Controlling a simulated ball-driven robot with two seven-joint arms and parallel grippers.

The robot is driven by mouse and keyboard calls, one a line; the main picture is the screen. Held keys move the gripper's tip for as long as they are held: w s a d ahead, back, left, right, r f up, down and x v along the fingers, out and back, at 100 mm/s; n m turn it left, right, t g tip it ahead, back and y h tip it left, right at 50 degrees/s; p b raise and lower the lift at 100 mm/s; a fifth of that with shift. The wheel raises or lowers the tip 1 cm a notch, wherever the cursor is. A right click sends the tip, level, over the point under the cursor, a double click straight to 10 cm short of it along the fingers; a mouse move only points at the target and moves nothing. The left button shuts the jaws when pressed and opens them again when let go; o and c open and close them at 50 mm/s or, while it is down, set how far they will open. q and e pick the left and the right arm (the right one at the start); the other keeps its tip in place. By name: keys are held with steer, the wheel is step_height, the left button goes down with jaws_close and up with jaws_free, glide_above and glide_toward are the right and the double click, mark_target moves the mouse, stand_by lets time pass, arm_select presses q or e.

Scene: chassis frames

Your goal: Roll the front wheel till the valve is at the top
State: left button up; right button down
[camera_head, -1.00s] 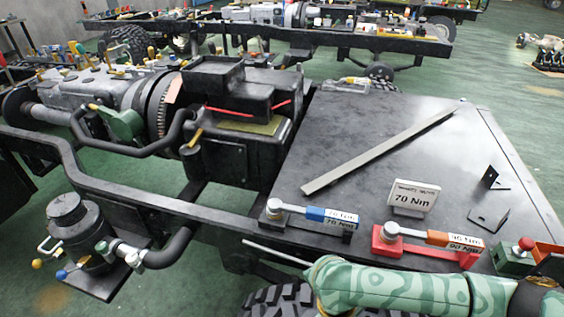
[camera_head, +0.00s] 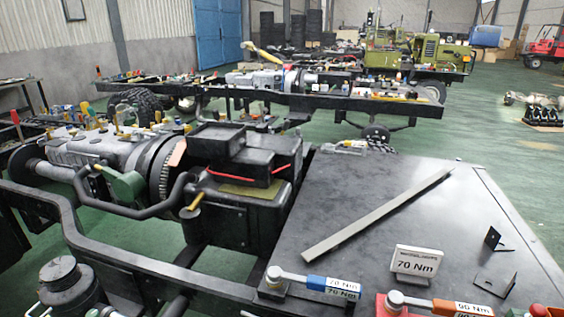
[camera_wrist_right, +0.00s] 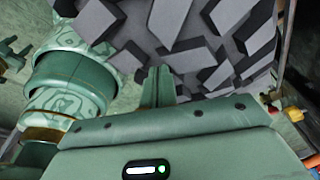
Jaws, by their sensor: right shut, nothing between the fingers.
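The front wheel's black tyre (camera_wrist_right: 205,40) fills the top of the right wrist view, showing chunky tread blocks. Its rim and valve do not show in any view. My right gripper (camera_wrist_right: 158,75) is shut and empty, its fingertips up against the tread in the picture; I cannot tell whether they touch it. The wheel is out of the head view now. My left gripper is in neither current view.
In the head view a dark flat deck (camera_head: 350,190) carries a metal bar (camera_head: 380,212), a 70 Nm sign (camera_head: 415,264), torque wrenches (camera_head: 310,281) and brackets. The engine (camera_head: 240,175) and frame rail (camera_head: 130,255) lie left.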

steer(key=shift+s+d+p, duration=0.2)
steer(key=shift+d+p, duration=0.05)
steer(key=shift+d, duration=0.4)
steer(key=shift+s+d+p, duration=0.2)
steer(key=shift+d, duration=0.4)
steer(key=shift+d+f, duration=0.1)
steer(key=shift+d, duration=0.05)
steer(key=shift+s+d+p, duration=0.25)
steer(key=shift+d+p, duration=0.05)
steer(key=shift+d, duration=0.35)
steer(key=shift+s+d+p, duration=0.25)
steer(key=shift+d+p, duration=0.05)
steer(key=shift+d, duration=0.5)
steer(key=shift+d, duration=0.1)
steer(key=shift+s+d+f+p, duration=0.1)
steer(key=shift+s+d+p, duration=0.15)
steer(key=shift+d, duration=0.5)
steer(key=shift+s+d+f+p, duration=0.1)
steer(key=shift+s+d+p, duration=0.1)
steer(key=shift+d, duration=0.5)
steer(key=shift+r, duration=0.1)
